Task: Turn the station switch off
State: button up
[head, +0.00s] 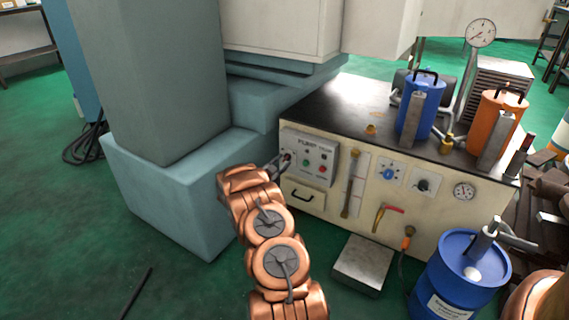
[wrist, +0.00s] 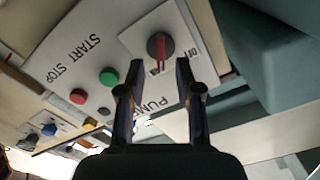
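The station switch is a dark round knob (wrist: 160,46) with a red pointer line, on a light plate on the pump control panel (head: 310,155). Lettering beside the knob is partly readable and upside down in the wrist view. My gripper (wrist: 156,68) is open, with one finger on each side of the knob's line. The knob shows just beyond and between the fingertips; I cannot tell whether they touch it. In the head view my gripper (head: 283,161) reaches the panel's left end and hides the knob.
A green button (wrist: 108,77) and a red button (wrist: 77,96) sit beside the switch. A grey-blue machine column (head: 165,190) stands close left of the panel. A drawer handle (head: 302,196) lies below. A blue drum (head: 455,275) stands at right.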

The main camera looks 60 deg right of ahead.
jog(key=shift+w+d, duration=0.1)
jog(key=shift+d, duration=1.05)
grip_shut()
